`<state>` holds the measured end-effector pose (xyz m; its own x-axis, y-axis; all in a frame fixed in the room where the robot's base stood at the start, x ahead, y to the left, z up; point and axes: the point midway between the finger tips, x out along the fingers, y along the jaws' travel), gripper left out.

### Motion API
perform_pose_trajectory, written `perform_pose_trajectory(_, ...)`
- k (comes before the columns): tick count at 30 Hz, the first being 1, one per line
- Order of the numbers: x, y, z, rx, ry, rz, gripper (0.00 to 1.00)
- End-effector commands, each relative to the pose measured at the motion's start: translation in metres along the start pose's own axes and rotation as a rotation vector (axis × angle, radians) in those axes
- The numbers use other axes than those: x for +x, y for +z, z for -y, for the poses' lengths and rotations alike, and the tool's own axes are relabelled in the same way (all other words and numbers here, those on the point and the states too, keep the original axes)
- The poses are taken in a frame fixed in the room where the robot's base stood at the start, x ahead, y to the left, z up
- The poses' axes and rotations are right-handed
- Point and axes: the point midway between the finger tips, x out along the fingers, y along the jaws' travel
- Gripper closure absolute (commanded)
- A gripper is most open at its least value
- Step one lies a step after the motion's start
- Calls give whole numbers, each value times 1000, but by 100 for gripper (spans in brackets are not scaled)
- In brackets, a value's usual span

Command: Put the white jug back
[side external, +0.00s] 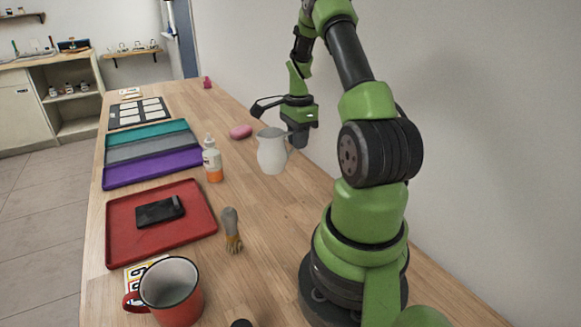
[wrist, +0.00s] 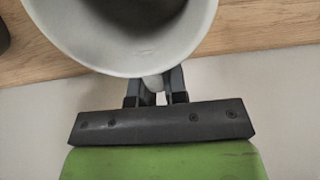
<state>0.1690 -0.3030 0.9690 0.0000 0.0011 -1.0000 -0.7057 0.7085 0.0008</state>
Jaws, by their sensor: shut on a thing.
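The white jug (side external: 271,152) is upright in the side external view, near the middle of the wooden table, with its handle toward my arm. My gripper (side external: 292,130) is shut on the jug's handle. The jug looks held above the table, though its exact height is hard to tell. In the wrist view the jug's open mouth (wrist: 125,68) fills the top, and it looks empty inside. The two fingers of my gripper (wrist: 157,92) close on the handle just below the rim.
A red tray (side external: 122,250) holds a black phone-like object (side external: 160,211). Purple, grey and teal trays (side external: 150,172) lie behind it. A bottle (side external: 212,160), a brush-like object (side external: 232,230), a pink item (side external: 241,131) and a red mug (side external: 172,295) stand around. The wall is close on the right.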

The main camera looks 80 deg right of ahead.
Motion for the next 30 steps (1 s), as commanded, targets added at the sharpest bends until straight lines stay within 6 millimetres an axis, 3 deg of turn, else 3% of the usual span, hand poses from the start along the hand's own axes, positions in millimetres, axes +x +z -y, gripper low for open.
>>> perform_pose_trajectory(12, 53, 1, 0, -2, 2, 0, 100)
perform_pose_trajectory(26, 61, 1, 0, -2, -1, 0, 100)
perform_pose_trajectory(27, 61, 1, 0, -2, -1, -1, 80)
perform_pose_trajectory(30, 61, 1, 0, -2, -1, -1, 61)
